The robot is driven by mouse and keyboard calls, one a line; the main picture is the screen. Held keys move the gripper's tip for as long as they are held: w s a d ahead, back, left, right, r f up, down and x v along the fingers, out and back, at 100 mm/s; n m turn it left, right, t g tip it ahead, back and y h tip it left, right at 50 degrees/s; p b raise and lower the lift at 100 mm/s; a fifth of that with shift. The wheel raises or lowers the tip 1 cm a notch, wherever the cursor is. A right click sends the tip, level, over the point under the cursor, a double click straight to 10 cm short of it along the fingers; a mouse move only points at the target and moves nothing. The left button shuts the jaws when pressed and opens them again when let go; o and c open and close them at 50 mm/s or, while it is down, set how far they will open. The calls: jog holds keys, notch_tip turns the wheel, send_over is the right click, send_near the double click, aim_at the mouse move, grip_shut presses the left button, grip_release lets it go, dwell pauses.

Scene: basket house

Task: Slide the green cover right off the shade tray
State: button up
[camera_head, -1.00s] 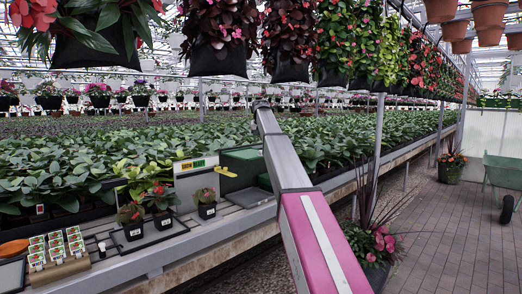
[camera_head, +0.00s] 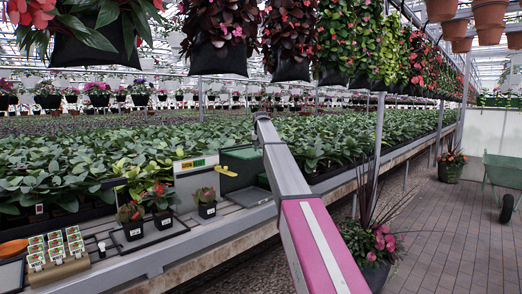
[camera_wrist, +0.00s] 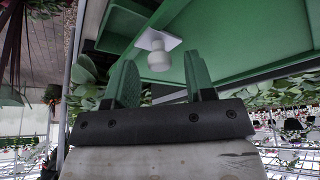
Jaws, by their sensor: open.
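The green cover (camera_wrist: 245,35) is a flat green panel filling the upper right of the wrist view. A white knob (camera_wrist: 159,58) on a square white plate stands on it. My gripper (camera_wrist: 161,80) is open, with its two green fingers apart. The knob shows between and just beyond the fingertips; I cannot tell whether they touch it. A darker green edge (camera_wrist: 122,22), perhaps part of the shade tray, lies left of the panel. In the head view the green tray and cover (camera_head: 243,154) stand on the bench, partly behind my arm, which hides my gripper.
Small potted plants (camera_head: 206,203) stand on the bench (camera_head: 180,246) left of the tray, beside a grey panel with a yellow-green label (camera_head: 194,164). Dense seedlings lie behind. Hanging baskets (camera_head: 218,60) line the top. A paved aisle (camera_head: 450,235) runs at right.

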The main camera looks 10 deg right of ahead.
jog(key=shift+w+f, duration=0.1)
jog(key=shift+f, duration=0.2)
jog(key=shift+c, duration=0.3)
grip_shut()
jog(key=w+d, duration=0.7)
jog(key=d, duration=0.3)
jog(key=w+d, duration=0.7)
jog(key=d, duration=0.2)
jog(key=shift+w+d, duration=0.15)
jog(key=shift+d, duration=0.25)
jog(key=shift+o, duration=0.3)
grip_release()
